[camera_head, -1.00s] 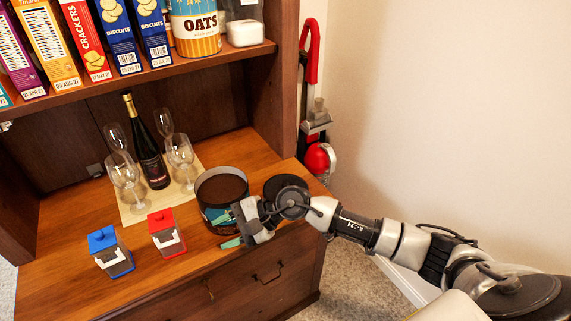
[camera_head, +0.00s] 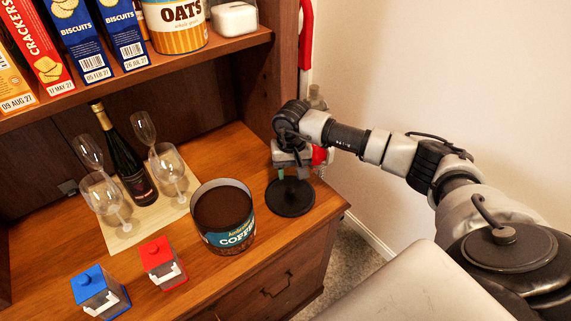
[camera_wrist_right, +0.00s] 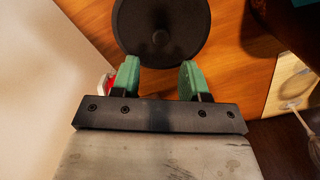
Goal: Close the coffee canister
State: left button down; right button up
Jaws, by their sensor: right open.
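The coffee canister (camera_head: 227,225) stands upright on the wooden counter, its top uncovered and dark coffee showing inside. Its round black lid (camera_head: 290,197) lies flat on the counter just right of the canister, near the right edge. The lid also shows in the right wrist view (camera_wrist_right: 160,22), with a small knob at its middle. My right gripper (camera_head: 292,174) is open and empty, above the far side of the lid. In the right wrist view its green fingers (camera_wrist_right: 158,76) are spread, with the lid's knob ahead of the gap between them. My left gripper is not in view.
A wine bottle (camera_head: 127,165) and several glasses stand on a pale mat (camera_head: 125,237) left of the canister. Red (camera_head: 161,262) and blue (camera_head: 98,290) lidded boxes stand at the front left.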

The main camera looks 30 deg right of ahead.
aim_at(290, 190)
jog(key=shift+f+b, duration=0.4)
jog(key=shift+f, duration=0.85)
jog(key=shift+f+b, duration=0.6)
jog(key=shift+f, duration=0.3)
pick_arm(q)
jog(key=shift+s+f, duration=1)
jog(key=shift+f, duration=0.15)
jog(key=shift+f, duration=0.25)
pick_arm(e)
jog(key=shift+f, duration=0.25)
pick_arm(q)
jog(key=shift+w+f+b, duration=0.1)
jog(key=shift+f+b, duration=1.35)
jog(key=shift+b, duration=0.25)
pick_arm(e)
jog(key=shift+f, duration=1.55)
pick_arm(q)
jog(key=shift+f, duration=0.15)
pick_arm(e)
jog(key=shift+r, duration=0.1)
